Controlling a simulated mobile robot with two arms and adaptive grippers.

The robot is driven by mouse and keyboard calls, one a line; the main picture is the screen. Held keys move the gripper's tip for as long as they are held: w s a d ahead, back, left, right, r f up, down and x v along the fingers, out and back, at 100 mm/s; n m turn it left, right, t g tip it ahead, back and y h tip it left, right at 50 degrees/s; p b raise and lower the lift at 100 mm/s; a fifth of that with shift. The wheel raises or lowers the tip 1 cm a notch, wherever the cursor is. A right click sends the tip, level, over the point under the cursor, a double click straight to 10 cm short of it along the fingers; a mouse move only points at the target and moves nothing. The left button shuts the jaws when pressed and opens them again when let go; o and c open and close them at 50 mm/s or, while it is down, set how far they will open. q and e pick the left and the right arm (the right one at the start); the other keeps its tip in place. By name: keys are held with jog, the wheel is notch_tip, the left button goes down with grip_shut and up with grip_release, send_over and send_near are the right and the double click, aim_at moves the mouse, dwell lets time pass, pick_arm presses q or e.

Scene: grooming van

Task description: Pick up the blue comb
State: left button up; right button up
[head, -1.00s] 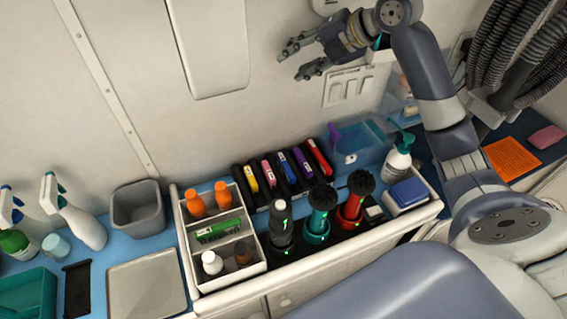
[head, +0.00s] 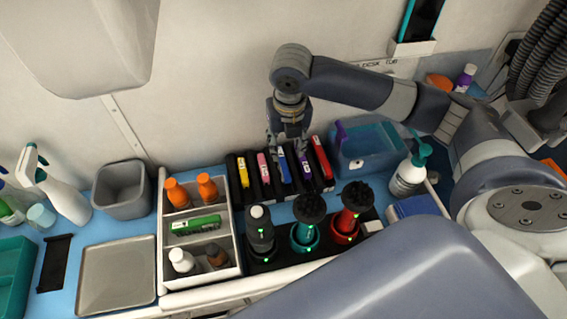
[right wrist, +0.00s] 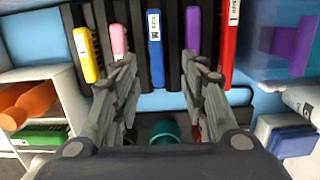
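The blue comb (head: 284,169) stands in a black slotted holder at the back of the counter, between a pink comb (head: 263,167) and a purple comb (head: 303,165). My right gripper (head: 289,147) is above the holder, pointing down, and partly covers the combs' far ends in the head view. In the right wrist view the blue comb (right wrist: 155,38) lies ahead of and between the two spread fingers (right wrist: 158,66). The gripper is open and empty; I see no clear contact with the comb. My left gripper is not in view.
A yellow comb (head: 243,172) and a red comb (head: 321,157) stand in the same row. Clippers and round brushes (head: 307,215) stand in front. A white divided caddy (head: 166,235) is to the left.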

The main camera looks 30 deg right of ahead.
aim_at(283, 161)
jog(key=f, duration=0.2)
jog(key=w+f+p, duration=0.1)
jog(key=f, duration=0.4)
jog(key=shift+w+f, duration=0.25)
jog(key=shift+w, duration=0.05)
jog(key=shift+c, duration=0.6)
grip_shut()
